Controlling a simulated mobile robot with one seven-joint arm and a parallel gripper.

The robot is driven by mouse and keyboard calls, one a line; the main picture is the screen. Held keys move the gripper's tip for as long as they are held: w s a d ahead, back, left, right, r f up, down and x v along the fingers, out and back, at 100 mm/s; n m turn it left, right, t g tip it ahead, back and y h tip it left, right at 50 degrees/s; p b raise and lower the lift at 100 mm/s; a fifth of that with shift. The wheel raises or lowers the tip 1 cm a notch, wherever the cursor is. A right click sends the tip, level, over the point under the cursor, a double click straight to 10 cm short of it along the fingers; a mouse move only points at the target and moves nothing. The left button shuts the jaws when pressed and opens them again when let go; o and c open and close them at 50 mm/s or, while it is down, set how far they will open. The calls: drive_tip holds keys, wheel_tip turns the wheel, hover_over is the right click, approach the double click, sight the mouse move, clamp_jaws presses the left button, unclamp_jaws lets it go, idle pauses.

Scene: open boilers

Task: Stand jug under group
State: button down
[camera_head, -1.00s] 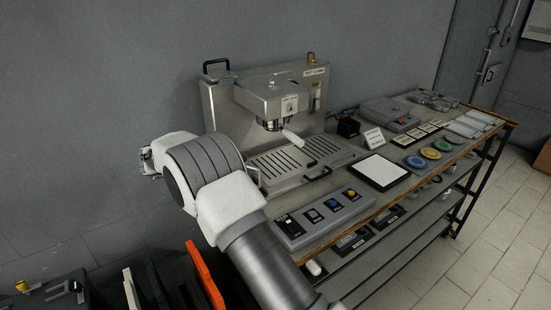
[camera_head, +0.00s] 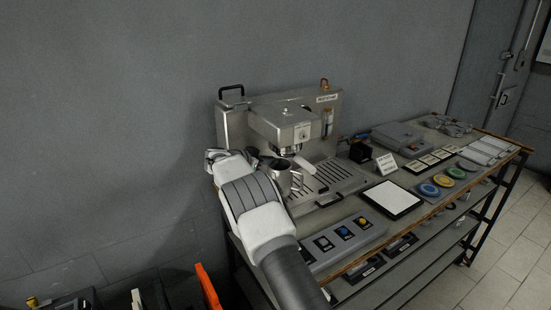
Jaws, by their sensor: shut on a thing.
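A steel jug (camera_head: 279,179) stands out in front of the coffee machine (camera_head: 281,124), over the left end of the slotted drip tray (camera_head: 333,174). Its mouth is just below and left of the group (camera_head: 287,149), which has a white handle (camera_head: 305,165) pointing toward the front right. My gripper (camera_head: 256,161) is at the left side of the jug, shut on it. My wrist hides most of the fingers and part of the jug. I cannot tell whether the jug's base touches the tray.
A grey button box (camera_head: 342,242) and a white-topped pad (camera_head: 391,199) lie in front of the machine. Coloured discs (camera_head: 441,181) and a small sign (camera_head: 386,163) are to the right. An orange panel (camera_head: 208,288) is at lower left.

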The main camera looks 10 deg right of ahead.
drive_tip(key=shift+w+d+f+p, duration=0.1)
drive_tip(key=shift+w+d+p, duration=0.1)
drive_tip(key=shift+w+d, duration=0.4)
drive_tip(key=shift+w+d+p, duration=0.15)
drive_tip(key=shift+w+d, duration=0.2)
drive_tip(key=shift+d, duration=0.3)
drive_tip(key=shift+f, duration=0.2)
drive_tip(key=c, duration=1)
unclamp_jaws()
drive_tip(key=shift+a, duration=0.1)
drive_tip(key=b+v, duration=0.1)
drive_tip(key=v, duration=1.1)
drive_tip(key=shift+s+f, duration=0.1)
drive_tip(key=shift+s, duration=0.05)
